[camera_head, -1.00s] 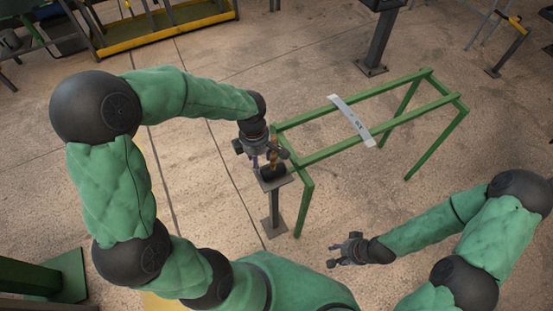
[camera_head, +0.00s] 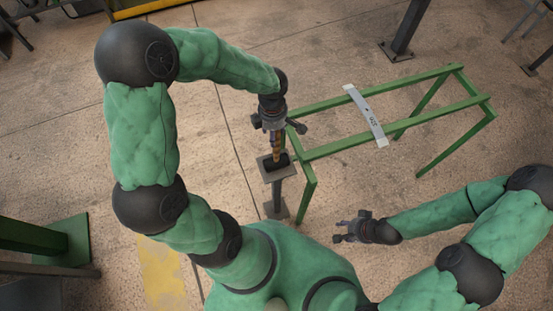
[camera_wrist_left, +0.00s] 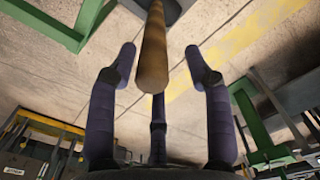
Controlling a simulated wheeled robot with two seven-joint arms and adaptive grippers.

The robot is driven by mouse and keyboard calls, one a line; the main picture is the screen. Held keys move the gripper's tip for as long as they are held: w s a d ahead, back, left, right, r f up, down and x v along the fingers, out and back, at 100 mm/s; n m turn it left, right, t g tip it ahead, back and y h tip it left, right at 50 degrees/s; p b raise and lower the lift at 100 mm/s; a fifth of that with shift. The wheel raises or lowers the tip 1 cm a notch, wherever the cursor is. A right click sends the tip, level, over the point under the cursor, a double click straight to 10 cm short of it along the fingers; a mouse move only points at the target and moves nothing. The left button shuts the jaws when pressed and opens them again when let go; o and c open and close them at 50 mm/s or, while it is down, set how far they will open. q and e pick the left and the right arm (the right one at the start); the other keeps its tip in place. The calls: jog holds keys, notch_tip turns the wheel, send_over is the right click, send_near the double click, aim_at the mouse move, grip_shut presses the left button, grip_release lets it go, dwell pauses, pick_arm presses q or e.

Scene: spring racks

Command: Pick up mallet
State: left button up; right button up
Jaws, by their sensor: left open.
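The mallet stands on its dark head (camera_head: 278,161), with its wooden handle (camera_head: 275,146) pointing up, on a small post-mounted plate (camera_head: 266,171). My left gripper (camera_head: 278,129) is open above the mallet, with its fingers spread around the upper handle. In the left wrist view the handle (camera_wrist_left: 153,50) runs between the spread fingers of the left gripper (camera_wrist_left: 160,52), with gaps on both sides. The dark head (camera_wrist_left: 170,10) is partly cut off at the top there. My right gripper (camera_head: 345,231) is open and empty, low at the right, away from the mallet.
A green frame rack (camera_head: 340,145) stands just right of the mallet's post, with a pale labelled strip (camera_head: 365,115) across its rails. A dark post (camera_head: 405,30) stands behind. The floor between the rack and my right arm is clear.

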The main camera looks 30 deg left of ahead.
aim_at(276, 150)
pick_arm(q)
jog(key=f, duration=0.3)
jog(key=shift+w+d+f+b, duration=0.3)
jog(key=shift+w+d+f, duration=0.05)
jog(key=shift+d+f, duration=0.05)
jog(key=shift+f, duration=0.4)
grip_shut()
